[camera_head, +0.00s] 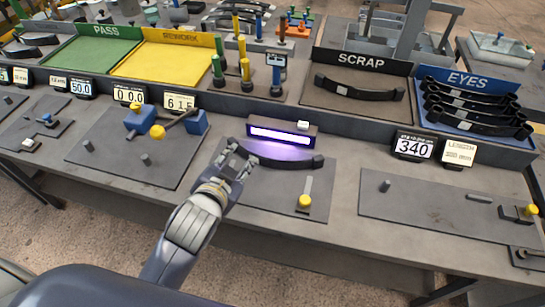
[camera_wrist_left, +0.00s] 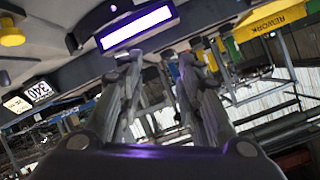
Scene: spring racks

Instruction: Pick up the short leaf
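A dark, curved leaf (camera_head: 290,162) lies on the grey plate below the lit purple-white lamp (camera_head: 281,135). My left gripper (camera_head: 238,164) is over the leaf's left end and hides part of it. In the left wrist view its fingers (camera_wrist_left: 160,75) stand apart, and I see nothing held between them. Whether they touch the leaf I cannot tell. The lamp also shows in the wrist view (camera_wrist_left: 138,27), above the fingers. Another dark leaf (camera_head: 360,90) lies in the SCRAP tray. My right gripper is not in view.
Several leaves with eyes (camera_head: 470,105) fill the blue EYES tray (camera_head: 465,82). The green PASS tray (camera_head: 92,52) and yellow REWORK tray (camera_head: 165,62) look empty. A yellow-knobbed lever (camera_head: 305,200) stands right of my gripper. Blue clamp blocks (camera_head: 140,120) are to its left.

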